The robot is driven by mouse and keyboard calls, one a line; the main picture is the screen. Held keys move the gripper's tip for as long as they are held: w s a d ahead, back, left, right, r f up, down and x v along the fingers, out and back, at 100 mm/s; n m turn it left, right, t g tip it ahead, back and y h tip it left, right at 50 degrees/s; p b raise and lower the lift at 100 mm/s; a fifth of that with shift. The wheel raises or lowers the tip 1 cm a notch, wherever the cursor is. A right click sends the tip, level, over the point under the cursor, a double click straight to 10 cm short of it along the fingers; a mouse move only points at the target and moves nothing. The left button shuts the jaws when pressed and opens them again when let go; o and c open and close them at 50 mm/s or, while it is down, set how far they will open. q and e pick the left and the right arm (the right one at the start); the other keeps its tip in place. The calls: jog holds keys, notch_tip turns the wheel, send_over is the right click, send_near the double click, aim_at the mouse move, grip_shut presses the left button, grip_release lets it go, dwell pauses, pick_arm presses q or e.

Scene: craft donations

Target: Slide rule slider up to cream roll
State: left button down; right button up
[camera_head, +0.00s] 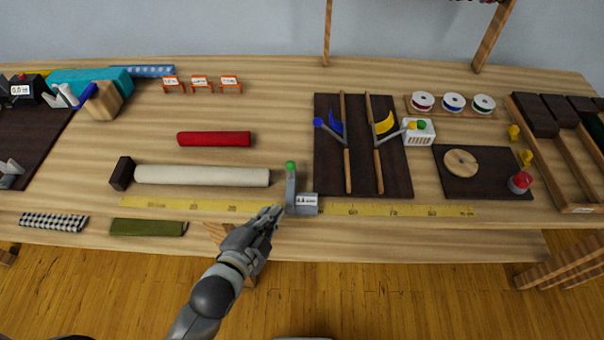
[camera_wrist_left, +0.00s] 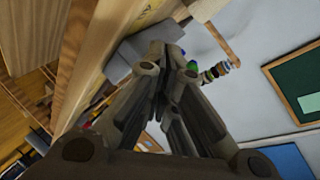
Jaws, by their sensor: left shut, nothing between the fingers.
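The rule slider (camera_head: 292,190) is a grey block with an upright arm, a green knob on top and a small white label. It sits on the yellow rule (camera_head: 350,209) along the table's front. The cream roll (camera_head: 202,176) lies behind the rule, its left end against a dark block (camera_head: 122,173). The slider's arm stands a little right of the roll's right end, with a narrow gap. My left gripper (camera_head: 273,213) is shut and empty, close to the slider's left side; I cannot tell whether it touches. In the left wrist view its fingers (camera_wrist_left: 172,62) are together beside a grey block.
A red roll (camera_head: 215,139) lies behind the cream roll. An olive roll (camera_head: 148,228) and a checked roll (camera_head: 54,221) lie at the front left. A dark board (camera_head: 361,180) with flag levers stands right of the slider. The rule right of the slider is clear.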

pick_arm(q)
jog(key=d+r+m+t+h, duration=0.3)
jog(key=d+m+h, duration=0.1)
jog(key=d+m, duration=0.15)
jog(key=shift+m+h, duration=0.3)
jog(key=shift+m, duration=0.35)
jog(key=w+p, duration=0.1)
jog(key=w, duration=0.1)
jog(key=w+d+p, duration=0.1)
jog(key=w, duration=0.2)
jog(key=w+d+r+p, duration=0.1)
jog(key=w, duration=0.2)
jog(key=shift+w, duration=0.2)
jog(key=shift+a+f, duration=0.1)
jog(key=shift+a, duration=0.25)
pick_arm(e)
notch_tip(320, 180, up, 3)
jog(key=shift+s+r, duration=0.1)
jog(key=shift+s, duration=0.05)
pick_arm(q)
jog(key=shift+d, duration=0.1)
jog(key=a+p, duration=0.1)
jog(key=a, duration=0.6)
jog(key=shift+d, duration=0.15)
pick_arm(e)
jog(key=shift+a+r, duration=0.25)
jog(key=shift+r, duration=0.05)
